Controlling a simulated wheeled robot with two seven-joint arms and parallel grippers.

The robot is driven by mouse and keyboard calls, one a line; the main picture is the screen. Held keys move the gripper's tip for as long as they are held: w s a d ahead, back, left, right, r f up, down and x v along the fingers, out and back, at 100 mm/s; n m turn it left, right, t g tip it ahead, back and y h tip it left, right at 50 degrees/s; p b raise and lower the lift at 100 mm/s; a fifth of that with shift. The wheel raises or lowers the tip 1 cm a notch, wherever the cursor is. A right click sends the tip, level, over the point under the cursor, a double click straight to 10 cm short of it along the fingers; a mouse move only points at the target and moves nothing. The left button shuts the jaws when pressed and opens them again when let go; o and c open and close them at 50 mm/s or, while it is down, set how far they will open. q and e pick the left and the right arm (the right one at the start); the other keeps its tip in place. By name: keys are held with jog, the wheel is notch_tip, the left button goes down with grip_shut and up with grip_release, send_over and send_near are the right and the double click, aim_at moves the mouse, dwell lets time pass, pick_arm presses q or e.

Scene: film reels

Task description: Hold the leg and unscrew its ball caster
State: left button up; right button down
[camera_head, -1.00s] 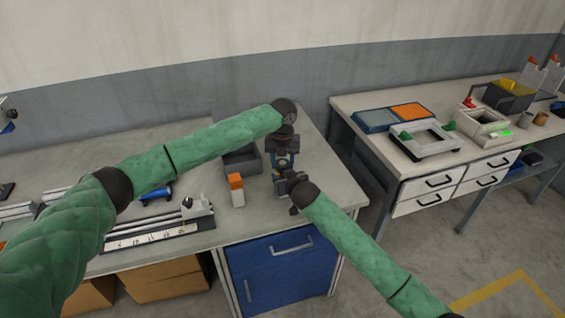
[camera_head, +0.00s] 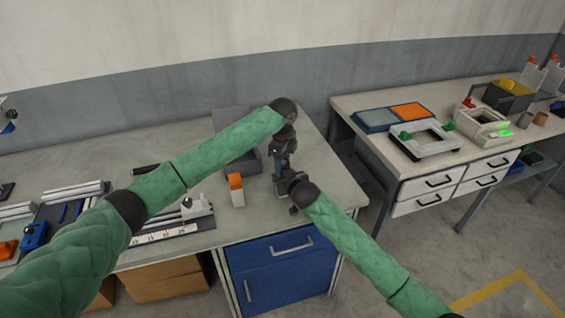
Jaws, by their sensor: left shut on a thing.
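My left gripper (camera_head: 280,158) reaches over the right part of the workbench and points down. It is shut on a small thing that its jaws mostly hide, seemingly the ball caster. My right gripper (camera_head: 284,186) sits just below and in front of it, coming from the lower right. The two grippers are very close together. The leg is too small and too covered by the grippers to make out. Whether the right jaws are open or shut does not show.
A white block with an orange top (camera_head: 236,190) stands just left of the grippers. A dark grey bin (camera_head: 247,165) is behind it. A rail fixture (camera_head: 165,232) lies under my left arm. A second table (camera_head: 352,107) stands to the right across a gap.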

pick_arm(q)
jog(key=o, duration=1.1)
